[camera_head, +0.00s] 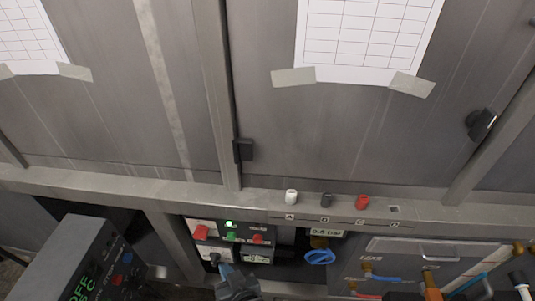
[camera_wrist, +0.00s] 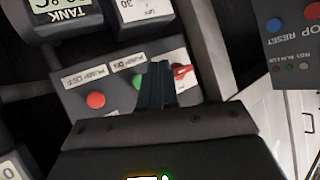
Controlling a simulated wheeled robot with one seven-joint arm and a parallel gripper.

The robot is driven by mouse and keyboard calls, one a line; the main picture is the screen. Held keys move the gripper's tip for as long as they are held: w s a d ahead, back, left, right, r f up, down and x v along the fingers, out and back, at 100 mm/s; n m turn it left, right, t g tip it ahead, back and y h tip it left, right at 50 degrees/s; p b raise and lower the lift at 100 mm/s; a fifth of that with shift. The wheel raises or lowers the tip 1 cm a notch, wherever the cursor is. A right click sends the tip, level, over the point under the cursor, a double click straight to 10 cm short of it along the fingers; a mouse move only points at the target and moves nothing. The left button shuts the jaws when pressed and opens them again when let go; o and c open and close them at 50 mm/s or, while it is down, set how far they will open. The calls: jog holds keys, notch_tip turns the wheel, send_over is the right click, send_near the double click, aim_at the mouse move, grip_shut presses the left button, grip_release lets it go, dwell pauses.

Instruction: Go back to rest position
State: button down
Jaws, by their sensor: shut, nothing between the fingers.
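My gripper (camera_head: 232,277) shows at the bottom of the head view, just below a small control panel (camera_head: 230,238) with red and green buttons and a lit green lamp. In the wrist view my gripper (camera_wrist: 158,68) has its two dark fingers together, with nothing between them. Behind the fingers in that view is the panel with a red button (camera_wrist: 95,100), a green button (camera_wrist: 137,82) and a red switch (camera_wrist: 182,72). I cannot tell whether the fingertips touch the panel.
A dark box with a green display (camera_head: 85,262) stands at lower left. A metal ledge (camera_head: 250,196) carries white, grey and red knobs. Taped paper sheets (camera_head: 365,35) hang on the grey panels above.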

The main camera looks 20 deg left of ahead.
jog(key=s+d+r+m+t+h+p, duration=0.15)
jog(key=s+d, duration=0.25)
jog(key=d, duration=0.5)
jog(key=s+d+r+m+t+h, duration=0.1)
jog(key=s+d+r, duration=0.25)
jog(key=d, duration=0.65)
jog(key=s+d+r+m+t+h+p, duration=0.15)
jog(key=s+d, duration=0.25)
jog(key=d, duration=0.5)
jog(key=s+d+r+m+t+h, duration=0.1)
jog(key=s+d+r, duration=0.3)
jog(key=r, duration=0.4)
jog(key=s+d+r+m+t+h, duration=0.1)
jog(key=s+d+r+h, duration=0.1)
jog(key=s+d+r, duration=0.3)
jog(key=s+d+r+m+t+h+p, duration=0.1)
jog(key=s+d+r, duration=0.4)
jog(key=r, duration=0.8)
jog(key=shift+s+m+h, duration=0.3)
jog(key=shift+s+h, duration=0.2)
jog(key=shift+h, duration=0.3)
jog(key=c, duration=1.8)
grip_release()
